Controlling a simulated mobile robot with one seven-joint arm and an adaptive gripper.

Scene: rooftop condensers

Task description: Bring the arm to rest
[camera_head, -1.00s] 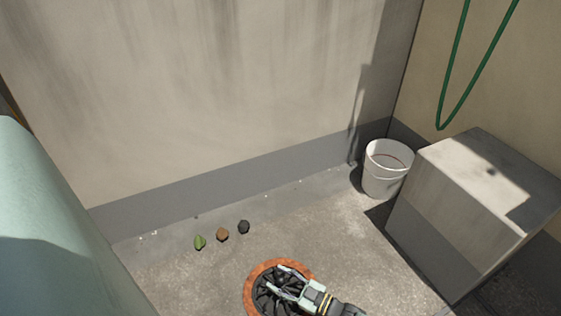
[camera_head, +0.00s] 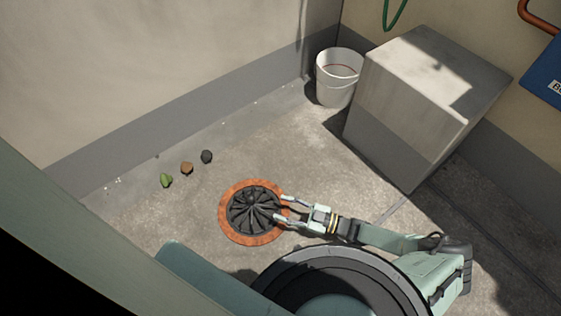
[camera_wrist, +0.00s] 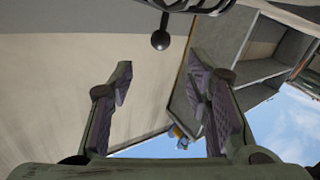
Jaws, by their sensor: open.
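My gripper (camera_head: 281,208) is open, with nothing between its fingers. In the head view it is at the right edge of a round drain with an orange rim (camera_head: 232,232) and a dark ribbed grate (camera_head: 252,207). Its fingertips overlap the rim in the picture; I cannot tell whether they touch it. My arm reaches back to the right from there. In the wrist view both fingers (camera_wrist: 160,78) stand wide apart. A dark round knob (camera_wrist: 160,40) on a stem, with curved dark bars above it, shows beyond them.
A green leaf-like piece (camera_head: 166,180), a brown lump (camera_head: 187,168) and a dark lump (camera_head: 207,157) lie left of the drain by the wall. A white bucket (camera_head: 337,80) stands beside a large grey block (camera_head: 410,110). A green hose (camera_head: 394,12) hangs behind.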

